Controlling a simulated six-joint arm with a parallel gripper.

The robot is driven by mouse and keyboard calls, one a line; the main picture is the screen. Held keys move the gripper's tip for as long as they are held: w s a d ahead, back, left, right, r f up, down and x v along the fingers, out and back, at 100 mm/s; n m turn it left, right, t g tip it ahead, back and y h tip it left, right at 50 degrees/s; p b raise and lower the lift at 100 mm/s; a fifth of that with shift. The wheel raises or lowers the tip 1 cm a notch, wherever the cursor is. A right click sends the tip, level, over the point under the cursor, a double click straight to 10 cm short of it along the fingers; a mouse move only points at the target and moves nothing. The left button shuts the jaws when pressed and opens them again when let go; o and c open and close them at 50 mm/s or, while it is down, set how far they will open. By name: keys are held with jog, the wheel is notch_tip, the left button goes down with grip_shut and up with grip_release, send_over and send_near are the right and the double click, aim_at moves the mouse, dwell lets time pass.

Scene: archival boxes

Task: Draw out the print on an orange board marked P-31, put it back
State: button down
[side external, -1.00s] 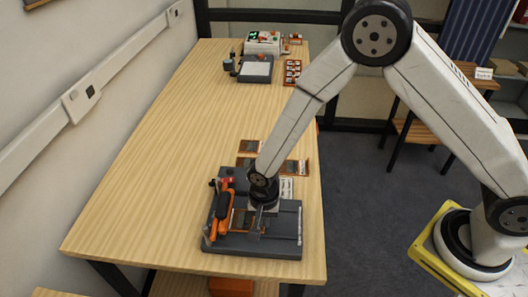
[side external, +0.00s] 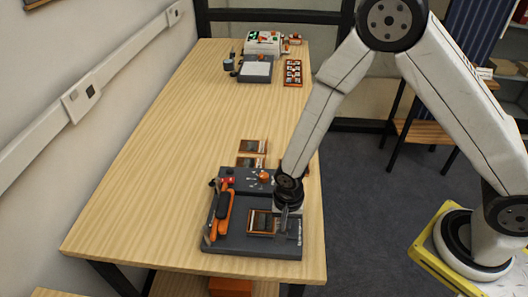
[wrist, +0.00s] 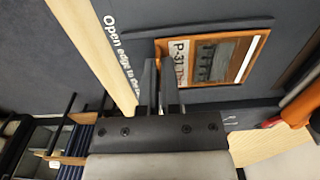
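Lettering starting "Open edge" runs along the base beside the fingers.
An orange-and-black tool (side external: 222,212) stands on the left part of the base. Two more orange-edged prints (side external: 252,146) lie behind it. The middle table is clear.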

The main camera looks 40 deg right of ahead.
jog(key=c, duration=0.7)
grip_release()
jog(key=shift+c, duration=0.2)
jog(key=shift+r, duration=0.15)
jog(key=shift+r, duration=3.8)
